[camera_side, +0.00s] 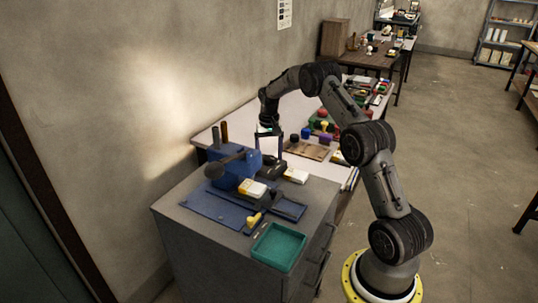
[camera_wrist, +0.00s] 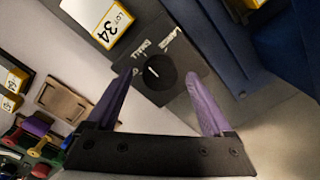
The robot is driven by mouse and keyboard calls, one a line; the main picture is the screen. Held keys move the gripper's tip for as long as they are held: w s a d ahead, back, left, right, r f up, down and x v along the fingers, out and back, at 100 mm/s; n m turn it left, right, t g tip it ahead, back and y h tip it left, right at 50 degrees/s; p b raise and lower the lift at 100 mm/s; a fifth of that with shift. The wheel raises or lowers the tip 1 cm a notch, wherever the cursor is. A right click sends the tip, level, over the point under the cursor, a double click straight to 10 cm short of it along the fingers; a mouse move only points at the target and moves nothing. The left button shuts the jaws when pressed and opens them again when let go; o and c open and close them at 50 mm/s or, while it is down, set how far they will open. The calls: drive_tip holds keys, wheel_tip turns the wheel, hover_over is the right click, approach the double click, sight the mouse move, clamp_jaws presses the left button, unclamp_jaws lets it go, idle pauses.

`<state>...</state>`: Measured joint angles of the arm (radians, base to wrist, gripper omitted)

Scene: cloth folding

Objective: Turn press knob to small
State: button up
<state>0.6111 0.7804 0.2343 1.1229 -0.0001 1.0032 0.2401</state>
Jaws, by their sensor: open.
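The press knob (camera_wrist: 157,73) is a round black disc with a short white mark, on a dark plate (camera_wrist: 178,52) in the wrist view. The white mark slants from upper left to lower right. My gripper (camera_wrist: 161,75) is open, with its two purple-lit fingers on either side of the knob; I cannot tell whether they touch it. In the side view my gripper (camera_side: 270,157) points down just behind the blue press (camera_side: 237,167), and the knob cannot be made out.
The press has a dark lever with a round end (camera_side: 214,170). A green tray (camera_side: 278,247) sits at the cabinet's front. Stamps and a wooden block (camera_side: 308,149) crowd the white table behind.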

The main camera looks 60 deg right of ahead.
sight(269, 157)
wheel_tip(269, 157, up, 14)
idle(0.5)
drive_tip(key=shift+f, duration=0.1)
